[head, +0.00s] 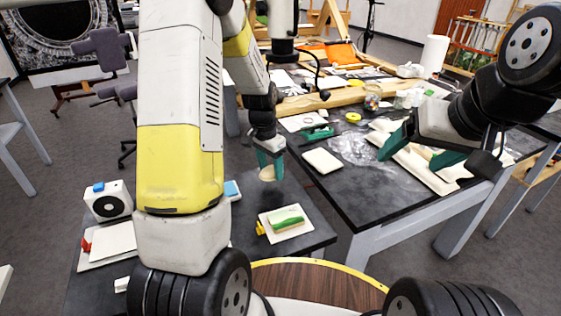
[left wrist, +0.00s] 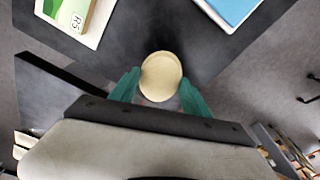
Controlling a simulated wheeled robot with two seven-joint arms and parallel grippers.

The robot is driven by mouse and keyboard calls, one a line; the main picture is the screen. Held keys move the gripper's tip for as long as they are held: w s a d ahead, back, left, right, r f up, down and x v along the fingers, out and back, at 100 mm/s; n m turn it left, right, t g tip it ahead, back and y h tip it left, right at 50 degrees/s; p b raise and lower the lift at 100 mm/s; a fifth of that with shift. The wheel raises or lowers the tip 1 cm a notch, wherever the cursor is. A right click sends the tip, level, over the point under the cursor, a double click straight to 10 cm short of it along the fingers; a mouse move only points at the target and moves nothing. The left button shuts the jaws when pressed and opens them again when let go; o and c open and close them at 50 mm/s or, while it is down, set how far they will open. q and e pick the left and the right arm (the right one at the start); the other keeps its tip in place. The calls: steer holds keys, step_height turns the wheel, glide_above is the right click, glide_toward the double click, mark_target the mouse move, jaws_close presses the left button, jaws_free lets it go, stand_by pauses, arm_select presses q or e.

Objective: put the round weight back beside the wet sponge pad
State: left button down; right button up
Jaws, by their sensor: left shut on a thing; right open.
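The round weight (head: 267,174), a cream disc, is between the green fingers of my left gripper (head: 269,160), which is shut on it above the dark low table. In the left wrist view the disc (left wrist: 160,76) sits between the fingertips (left wrist: 158,88). A blue pad (head: 232,190) with a pale edge, which looks like the wet sponge pad, lies on that table, partly hidden by my left arm. It also shows at the top right of the left wrist view (left wrist: 234,8). My right gripper (head: 421,153) is open and empty over the larger table.
A white tile (head: 299,230) with a green-topped block (head: 286,219) lies on the low table, right of the blue pad. A yellow item (head: 260,228) is beside it. A white device (head: 108,201) stands at left. The larger table (head: 345,190) is cluttered.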

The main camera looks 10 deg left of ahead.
mark_target(270, 167)
arm_select(q)
steer(key=shift+w, duration=0.55)
steer(key=shift+w+f, duration=0.25)
steer(key=shift+f, duration=0.05)
steer(key=shift+a+f, duration=0.1)
steer(key=shift+f, duration=1.4)
steer(key=c, duration=0.5)
jaws_free()
steer(key=shift+f, duration=0.15)
